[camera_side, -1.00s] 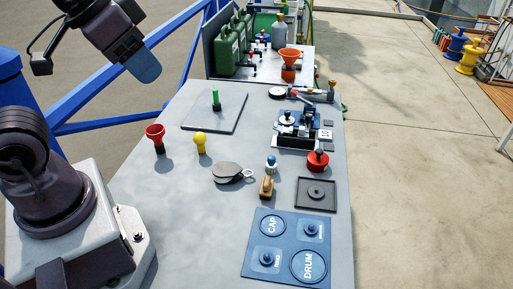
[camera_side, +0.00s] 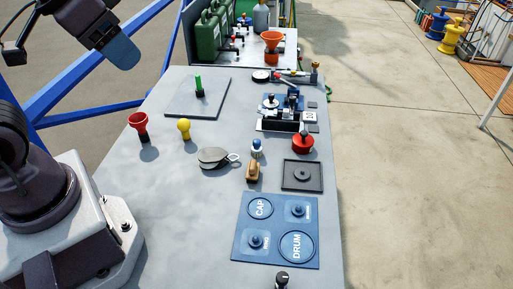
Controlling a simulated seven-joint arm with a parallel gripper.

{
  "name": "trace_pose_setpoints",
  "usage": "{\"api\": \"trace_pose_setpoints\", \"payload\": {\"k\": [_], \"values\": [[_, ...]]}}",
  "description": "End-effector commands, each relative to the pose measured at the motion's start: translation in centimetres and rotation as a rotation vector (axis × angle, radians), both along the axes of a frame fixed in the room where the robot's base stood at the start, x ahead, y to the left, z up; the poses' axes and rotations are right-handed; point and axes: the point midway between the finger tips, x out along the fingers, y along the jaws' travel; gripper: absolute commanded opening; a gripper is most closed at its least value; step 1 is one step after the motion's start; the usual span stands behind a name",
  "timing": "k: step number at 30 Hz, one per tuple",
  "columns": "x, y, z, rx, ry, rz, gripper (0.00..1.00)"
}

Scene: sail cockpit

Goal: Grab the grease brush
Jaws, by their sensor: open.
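My gripper (camera_side: 122,51) is at the upper left, high above the bench's left side and apart from everything on it. Its blue finger end points down to the right; the fingers overlap in this view, and it holds nothing visible. I cannot surely tell which item is the grease brush. A small tan, wooden-looking piece (camera_side: 253,171) standing on the grey bench (camera_side: 190,220), just above the blue mat, is a possible match. A blue-and-white knobbed piece (camera_side: 257,148) stands just behind it. My gripper is far to the upper left of both.
A blue mat (camera_side: 278,212) marked CAP and DRUM lies in front. The bench's left front is clear.

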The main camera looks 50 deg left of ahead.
Motion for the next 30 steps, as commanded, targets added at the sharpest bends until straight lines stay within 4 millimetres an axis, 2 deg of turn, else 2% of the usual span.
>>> {"api": "trace_pose_setpoints", "payload": {"k": [5,11,17,23,30], "values": [[0.7,1.5,-2.3,-0.002,0.120,0.073,0.51],[3.6,3.5,-5.8,-0.089,0.331,0.211,0.51],[6.9,5.0,-9.9,-0.275,0.519,0.401,0.51],[10.1,6.4,-15.1,-0.516,0.688,0.625,0.51],[13.8,8.0,-22.2,-0.868,0.867,0.931,0.51]]}}
